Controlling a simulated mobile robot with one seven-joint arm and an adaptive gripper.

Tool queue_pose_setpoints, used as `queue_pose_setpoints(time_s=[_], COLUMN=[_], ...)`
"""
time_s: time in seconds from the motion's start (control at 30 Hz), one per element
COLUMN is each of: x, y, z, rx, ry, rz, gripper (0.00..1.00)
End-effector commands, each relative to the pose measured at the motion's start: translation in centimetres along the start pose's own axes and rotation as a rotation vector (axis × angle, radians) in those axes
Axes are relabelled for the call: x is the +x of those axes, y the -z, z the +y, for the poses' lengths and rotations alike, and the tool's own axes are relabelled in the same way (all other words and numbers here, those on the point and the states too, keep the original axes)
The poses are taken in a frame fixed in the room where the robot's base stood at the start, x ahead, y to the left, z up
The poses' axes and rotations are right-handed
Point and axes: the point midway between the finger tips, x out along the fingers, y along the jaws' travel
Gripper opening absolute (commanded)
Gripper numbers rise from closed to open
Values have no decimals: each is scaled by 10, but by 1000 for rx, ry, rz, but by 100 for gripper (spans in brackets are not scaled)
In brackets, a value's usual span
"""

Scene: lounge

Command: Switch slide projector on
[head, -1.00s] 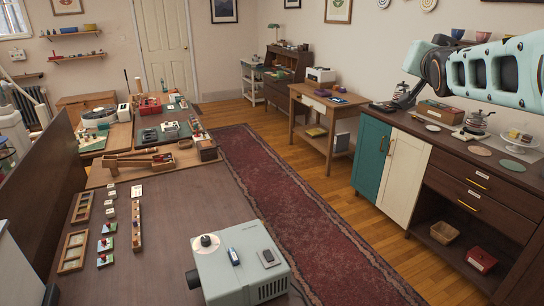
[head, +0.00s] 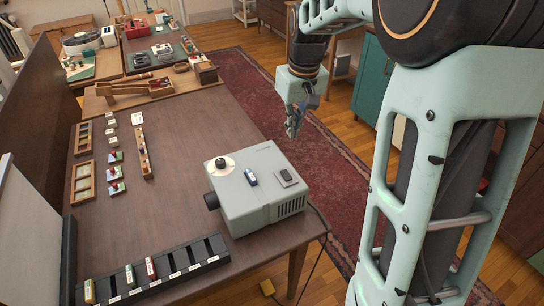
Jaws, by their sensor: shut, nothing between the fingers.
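A grey box-shaped slide projector (head: 256,188) stands near the right edge of the brown table. Its dark lens points left. I cannot tell from the picture whether the projector is on. My gripper (head: 293,130) hangs pointing down behind the projector's right part, over the rug side of the table. It is shut and empty, apart from the projector.
A black slotted rack (head: 185,262) with several small coloured cartridges lies on the table's near edge. A white panel (head: 28,240) stands at left. Wooden trays (head: 83,182) and small tiles lie on the left of the table. The table middle is clear.

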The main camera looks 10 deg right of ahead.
Motion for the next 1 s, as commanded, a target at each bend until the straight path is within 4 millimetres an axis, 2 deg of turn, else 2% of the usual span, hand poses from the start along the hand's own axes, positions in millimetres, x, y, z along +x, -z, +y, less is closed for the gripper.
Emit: queue_pose_setpoints(time_s=[0.13,0.43,0.57,0.67,1.0], x=[4,4,13,27,99], y=[-7,-7,-8,-8,-11], z=[-8,-8,-8,-9,-11], rx=[-22,-23,-23,-23,-22], ry=[26,26,27,27,28], rz=[-30,-30,-33,-34,-35], gripper=[0,0,0,0,0])
